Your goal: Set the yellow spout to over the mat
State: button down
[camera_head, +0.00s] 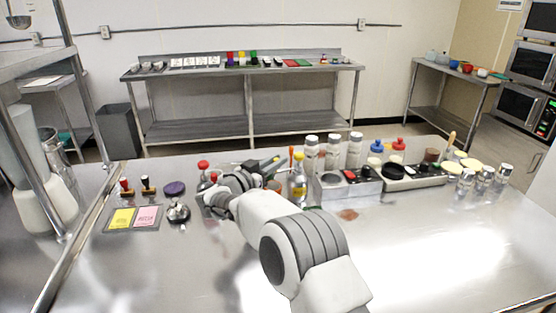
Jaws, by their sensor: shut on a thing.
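My gripper (250,177) is at the middle of the steel counter, at the end of my white and grey arm, which partly hides it. It is shut on a dark, slim part with a yellow tip (276,159), which looks like the yellow spout. The tip points up and to the right, just left of a clear bottle (298,184) with a yellow top. The spout's base is hidden by the gripper. A flat grey piece (132,230) bearing a yellow and a pink card lies at the left and may be the mat; I cannot be sure.
Red-topped bottles (203,168) stand left of the gripper. Two stamp-like tools (147,186), a purple disc (174,188) and a metal pot (178,211) stand near the cards. The front right counter is clear.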

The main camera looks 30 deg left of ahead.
dwell(0.3)
jog(key=c, duration=0.8)
grip_release()
jog(key=shift+o, duration=0.2)
jog(key=s+a, duration=0.1)
jog(key=s, duration=1.6)
jog(key=shift+s+a+p, duration=0.15)
jog(key=shift+a+p, duration=0.15)
jog(key=shift+p, duration=0.15)
jog(key=shift+c, duration=0.2)
